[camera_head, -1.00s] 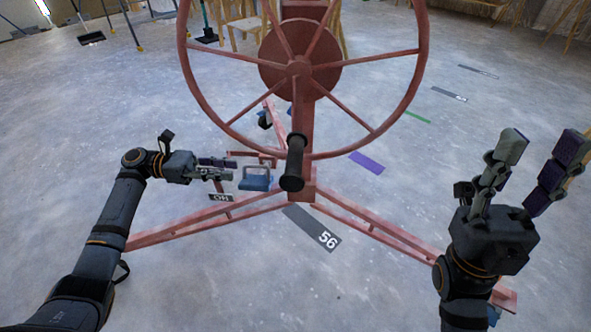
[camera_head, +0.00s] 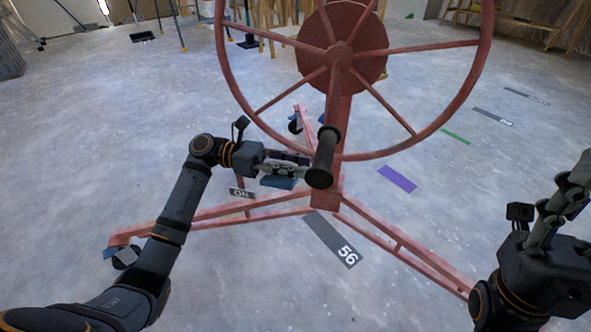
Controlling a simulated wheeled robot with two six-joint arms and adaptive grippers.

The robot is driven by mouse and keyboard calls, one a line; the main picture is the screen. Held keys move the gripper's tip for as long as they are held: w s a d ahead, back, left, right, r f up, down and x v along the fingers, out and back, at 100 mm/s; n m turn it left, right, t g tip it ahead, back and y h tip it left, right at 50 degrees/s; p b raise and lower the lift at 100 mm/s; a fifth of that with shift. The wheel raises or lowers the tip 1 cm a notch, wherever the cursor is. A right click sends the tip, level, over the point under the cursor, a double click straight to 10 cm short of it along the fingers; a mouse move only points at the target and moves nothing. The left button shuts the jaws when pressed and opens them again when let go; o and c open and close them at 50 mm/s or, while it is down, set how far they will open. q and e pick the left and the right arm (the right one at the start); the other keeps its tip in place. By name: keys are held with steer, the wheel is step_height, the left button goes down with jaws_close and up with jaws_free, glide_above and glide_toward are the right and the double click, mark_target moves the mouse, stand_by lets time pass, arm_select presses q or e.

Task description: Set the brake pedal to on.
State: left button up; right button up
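The brake pedal (camera_head: 278,184) is a blue piece low on the red stand, mostly hidden behind my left gripper. An "ON" label (camera_head: 242,194) shows just left of it. My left gripper (camera_head: 300,166) appears right over the pedal, its fingers pointing right toward the black crank handle (camera_head: 322,160). The handle covers its fingertips, so I cannot tell whether it is open, or whether it touches the pedal. My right gripper (camera_head: 572,195) is at the right edge, away from the stand, fingers up. One finger is largely cut off; the spread seen earlier shows it open and empty.
A large red spoked wheel (camera_head: 338,55) stands above the pedal on a red post. The red stand legs (camera_head: 405,246) spread toward me on both sides. A grey floor strip marked 56 (camera_head: 332,240) and a purple strip (camera_head: 397,179) lie flat.

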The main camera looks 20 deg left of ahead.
arm_select(q)
steer(key=shift+c, duration=0.4)
jaws_close()
